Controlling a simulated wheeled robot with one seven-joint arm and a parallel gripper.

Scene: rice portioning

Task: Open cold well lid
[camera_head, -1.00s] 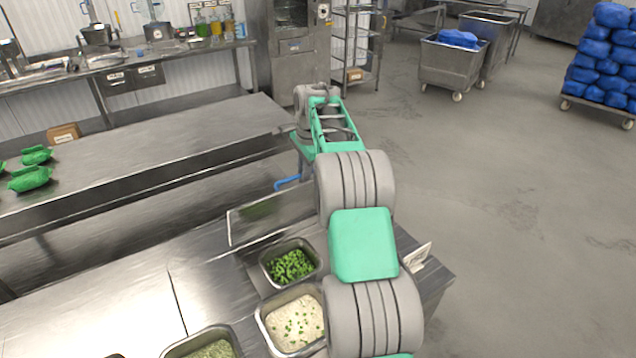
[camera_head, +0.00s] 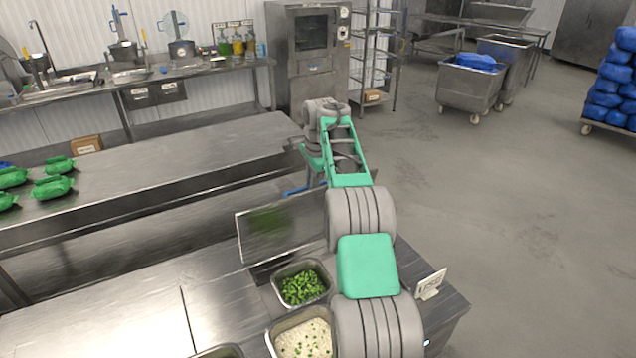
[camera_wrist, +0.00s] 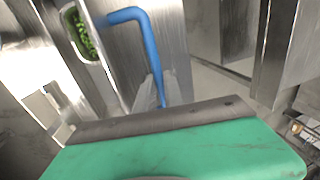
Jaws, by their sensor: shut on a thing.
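The cold well lid (camera_head: 285,236) is a flat metal panel. In the head view it stands raised on edge behind the pan of green pieces (camera_head: 302,287), with a green reflection on its face. A blue bar handle (camera_head: 298,191) shows beside the lid's upper right edge. In the wrist view the bent blue handle (camera_wrist: 146,40) runs down to my gripper (camera_wrist: 160,103), which is shut on it. The green gripper body fills the bottom of that view, and the fingertips are mostly hidden. In the head view my arm hides part of the lid's right side.
A pan of rice with green bits (camera_head: 303,338) sits in front of the green-filled pan. A small sign (camera_head: 430,284) stands at the counter's right end. A long steel table (camera_head: 150,165) with green bags (camera_head: 52,188) lies beyond. Open floor (camera_head: 500,220) is at right.

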